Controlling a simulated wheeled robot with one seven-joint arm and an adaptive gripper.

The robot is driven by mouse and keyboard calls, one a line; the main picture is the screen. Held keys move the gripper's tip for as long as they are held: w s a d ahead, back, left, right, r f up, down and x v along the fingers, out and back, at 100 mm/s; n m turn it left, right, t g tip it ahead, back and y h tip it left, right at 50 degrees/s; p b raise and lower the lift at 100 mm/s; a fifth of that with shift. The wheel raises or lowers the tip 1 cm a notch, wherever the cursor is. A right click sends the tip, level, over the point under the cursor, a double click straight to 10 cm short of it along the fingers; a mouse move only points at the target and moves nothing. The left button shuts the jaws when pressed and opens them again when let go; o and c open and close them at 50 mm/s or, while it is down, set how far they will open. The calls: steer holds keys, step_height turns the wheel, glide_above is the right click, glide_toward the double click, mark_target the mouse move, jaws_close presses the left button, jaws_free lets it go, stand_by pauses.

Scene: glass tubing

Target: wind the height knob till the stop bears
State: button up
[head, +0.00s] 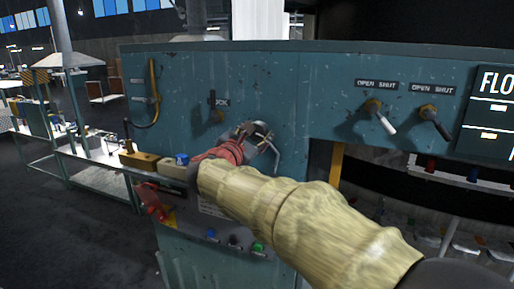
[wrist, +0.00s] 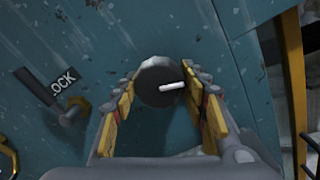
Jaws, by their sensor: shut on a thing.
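The height knob (wrist: 152,88) is a dark round knob with a light rim and a white pointer mark, on the teal panel. The pointer mark points to the right in the wrist view. My gripper (wrist: 162,82) has its yellow-padded fingers on either side of the knob and is shut on it. In the head view my gripper (head: 256,136) is at the panel face and largely hides the knob. The stop cannot be made out in either view.
A lock lever (head: 219,115) with a partly covered label is left of my gripper; it also shows in the wrist view (wrist: 71,113). Two open/shut valve handles (head: 382,117) (head: 434,117) are to the right. Coloured buttons (head: 233,240) sit below my arm.

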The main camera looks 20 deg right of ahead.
steer(key=shift+f+m+b, duration=0.1)
steer(key=shift+m+b, duration=0.9)
steer(key=shift+b, duration=0.4)
steer(key=o, duration=1.1)
steer(key=shift+c, duration=0.2)
steer(key=shift+o, duration=0.6)
steer(key=shift+a, duration=0.1)
steer(key=v, duration=1.2)
